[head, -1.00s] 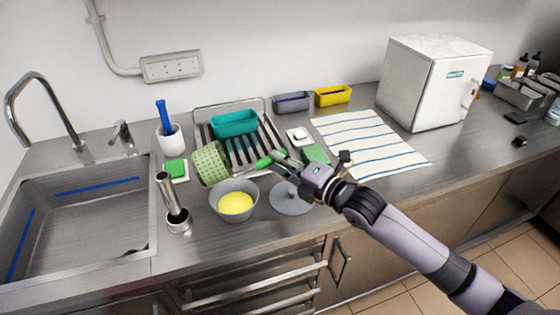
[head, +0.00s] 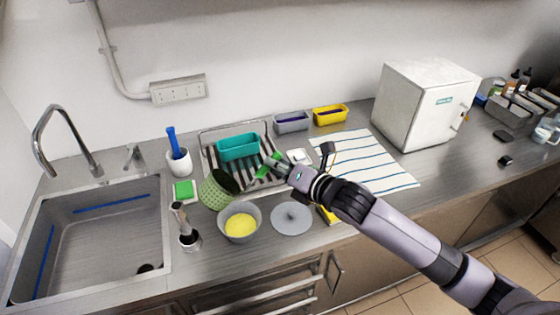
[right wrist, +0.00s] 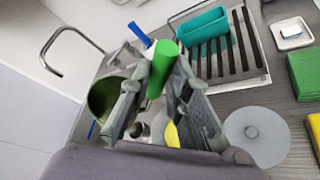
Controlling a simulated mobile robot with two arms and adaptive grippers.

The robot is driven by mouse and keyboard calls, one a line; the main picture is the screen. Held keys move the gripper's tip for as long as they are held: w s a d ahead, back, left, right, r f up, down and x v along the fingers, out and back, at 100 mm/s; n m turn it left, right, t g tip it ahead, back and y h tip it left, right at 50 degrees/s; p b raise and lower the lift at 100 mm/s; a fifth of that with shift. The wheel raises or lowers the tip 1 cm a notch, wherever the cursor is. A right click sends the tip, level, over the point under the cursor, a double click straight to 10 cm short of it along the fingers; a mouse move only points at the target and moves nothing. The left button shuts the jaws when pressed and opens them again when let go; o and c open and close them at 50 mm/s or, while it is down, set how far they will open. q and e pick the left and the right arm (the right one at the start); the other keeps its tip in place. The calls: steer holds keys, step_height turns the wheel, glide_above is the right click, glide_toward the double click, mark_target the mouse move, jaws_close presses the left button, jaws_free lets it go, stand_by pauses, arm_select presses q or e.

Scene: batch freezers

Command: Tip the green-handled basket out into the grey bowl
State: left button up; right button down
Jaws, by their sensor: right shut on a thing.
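My right gripper (head: 268,166) is shut on the green handle of the basket; the handle (right wrist: 162,70) shows between its fingers in the right wrist view. The light green perforated basket (head: 215,192) is held tilted above the counter, just behind and left of the bowl, its opening turned up and to the right. Its inside (right wrist: 106,98) looks dark and empty in the right wrist view. The grey bowl (head: 240,210) stands on the counter with a yellow mass (head: 240,225) in it. In the right wrist view my fingers hide most of the bowl. My left gripper is not in view.
A dish rack (head: 236,130) with a teal tub (head: 238,147) stands behind the basket. A metal-handled tool (head: 186,230) stands left of the bowl, a grey lid (head: 291,219) lies right of it. The sink (head: 100,245) is at left, a striped towel (head: 375,160) at right.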

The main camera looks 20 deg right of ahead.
steer(key=a+r+n+h+p, duration=0.4)
steer(key=a+r+n, duration=0.2)
steer(key=r, duration=0.3)
steer(key=shift+s+a+r+n+h, duration=0.25)
steer(key=shift+s+r+n+h, duration=0.05)
steer(key=shift+s, duration=0.05)
stand_by(0.7)
